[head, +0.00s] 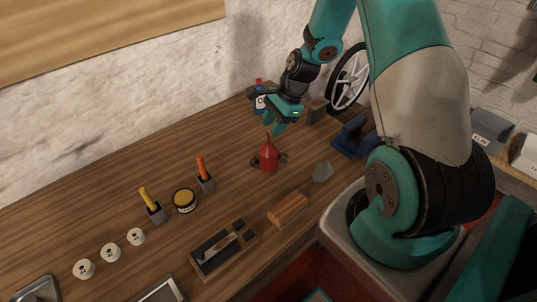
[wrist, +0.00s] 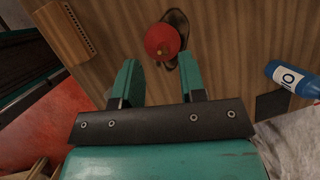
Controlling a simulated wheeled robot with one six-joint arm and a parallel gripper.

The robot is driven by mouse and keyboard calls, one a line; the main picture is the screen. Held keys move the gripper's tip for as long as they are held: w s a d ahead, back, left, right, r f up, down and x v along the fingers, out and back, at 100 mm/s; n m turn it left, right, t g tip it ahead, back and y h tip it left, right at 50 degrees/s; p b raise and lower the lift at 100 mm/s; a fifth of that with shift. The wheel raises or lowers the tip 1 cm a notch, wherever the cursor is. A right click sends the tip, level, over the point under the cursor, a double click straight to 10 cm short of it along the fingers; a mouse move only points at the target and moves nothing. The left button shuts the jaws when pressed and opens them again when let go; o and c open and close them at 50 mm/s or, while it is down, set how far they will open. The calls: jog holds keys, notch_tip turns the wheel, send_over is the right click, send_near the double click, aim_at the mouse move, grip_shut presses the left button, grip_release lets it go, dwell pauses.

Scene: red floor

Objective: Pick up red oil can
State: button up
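The red oil can (head: 268,157) stands upright on the wooden workbench, with a thin spout pointing up. In the wrist view the red oil can (wrist: 162,42) shows from above, beyond the fingertips and between their lines. My gripper (head: 277,127) is above the can in the head view, near its spout. In the wrist view my gripper (wrist: 160,80) has its two teal fingers spread apart with nothing between them. A dark flat object (wrist: 178,20) lies by the can's base; I cannot tell what it is.
A blue vise-like object (head: 352,138) and a grey lump (head: 322,171) lie right of the can. A wooden block (head: 288,210) is in front. An orange-handled tool (head: 203,170) stands in a holder to the left.

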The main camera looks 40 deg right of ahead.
aim_at(267, 135)
jog(key=shift+p+x, duration=0.85)
jog(key=shift+x, duration=1.3)
jog(key=shift+r, duration=0.1)
grip_shut()
